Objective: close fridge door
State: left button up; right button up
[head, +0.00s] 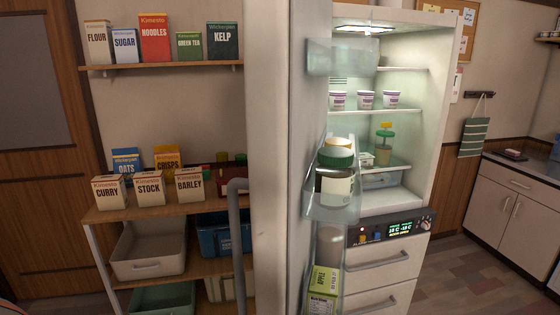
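The fridge (436,140) stands right of centre with its interior lit and open to view. Its door (271,120) is wide open and swung out toward me, seen nearly edge-on in the middle of the view. The door's grey handle (238,235) is on the left, outer side. The door's inner side carries clear bins (333,205) with jars and a green apple carton (325,280). Inside are shelves with several white cups (366,99) and a bottle with a yellow-green top (384,143). Neither of my grippers is in view.
A wooden shelf unit (130,212) with boxes and bins stands left of the door, close to the handle. Freezer drawers (385,262) are below the fridge compartment. A counter (522,168) is at the far right, with open floor (470,275) before it.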

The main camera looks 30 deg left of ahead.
aim_at(287, 44)
jog(key=j+z, duration=0.15)
jog(key=j, duration=0.85)
jog(key=i+j, duration=0.1)
jog(key=j, duration=0.3)
jog(key=i+j, duration=0.1)
jog(key=j, duration=0.25)
jog(key=k+u, duration=0.2)
jog(key=i+j, duration=0.05)
jog(key=i, duration=0.05)
